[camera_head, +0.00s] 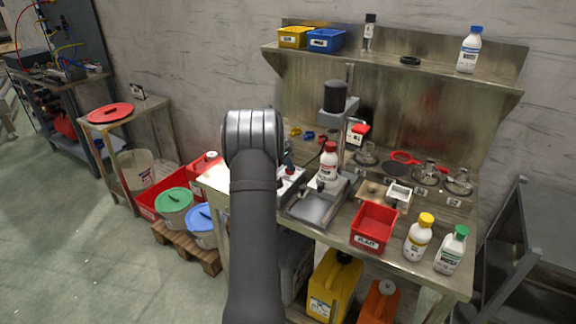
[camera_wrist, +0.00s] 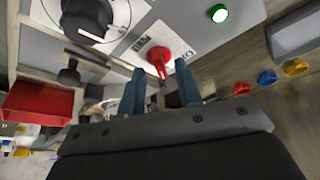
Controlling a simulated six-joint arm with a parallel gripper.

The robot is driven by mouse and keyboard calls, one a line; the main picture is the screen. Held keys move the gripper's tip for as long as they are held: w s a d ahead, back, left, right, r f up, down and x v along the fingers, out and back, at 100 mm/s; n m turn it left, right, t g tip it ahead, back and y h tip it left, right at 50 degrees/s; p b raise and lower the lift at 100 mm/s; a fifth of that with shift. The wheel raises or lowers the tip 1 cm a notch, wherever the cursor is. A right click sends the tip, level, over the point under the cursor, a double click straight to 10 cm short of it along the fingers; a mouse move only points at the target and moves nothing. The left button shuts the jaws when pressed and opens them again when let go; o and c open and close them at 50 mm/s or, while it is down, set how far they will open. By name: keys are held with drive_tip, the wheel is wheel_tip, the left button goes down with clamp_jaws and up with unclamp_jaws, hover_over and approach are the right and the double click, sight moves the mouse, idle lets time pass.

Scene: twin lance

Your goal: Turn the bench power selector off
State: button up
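The bench power selector appears to be the red knob (camera_wrist: 160,57) on a white printed plate, on a grey panel in the wrist view. Its lettering is only partly readable. A green lit button (camera_wrist: 218,14) is on the same panel, to the right. My gripper (camera_wrist: 159,68) is open, its two blue-grey fingers on either side of the red knob in the picture. I cannot tell whether either finger touches it. In the head view my arm hides the gripper, and I cannot make out the selector there.
The workbench holds a press stand (camera_head: 336,98), a white bottle with a red cap (camera_head: 328,166), a red bin (camera_head: 374,228) and two bottles at the front right. Small red (camera_wrist: 241,88), blue (camera_wrist: 267,78) and yellow (camera_wrist: 295,68) pieces lie right of the panel.

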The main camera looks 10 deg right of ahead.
drive_tip(key=shift+d+f, duration=0.25)
drive_tip(key=shift+f, duration=0.25)
clamp_jaws()
drive_tip(key=shift+n, duration=0.3)
drive_tip(key=n+t, duration=0.1)
drive_tip(key=n, duration=0.1)
drive_tip(key=n+y, duration=0.1)
drive_tip(key=n, duration=0.2)
drive_tip(key=shift+s+d+t, duration=0.15)
drive_tip(key=shift+s+t, duration=0.05)
drive_tip(key=shift+t, duration=0.2)
drive_tip(key=n+y, duration=0.1)
drive_tip(key=n, duration=0.2)
drive_tip(key=n+t+y, duration=0.1)
drive_tip(key=n, duration=0.2)
drive_tip(key=shift+s+d, duration=0.1)
drive_tip(key=shift+d, duration=0.1)
drive_tip(key=shift+n, duration=0.3)
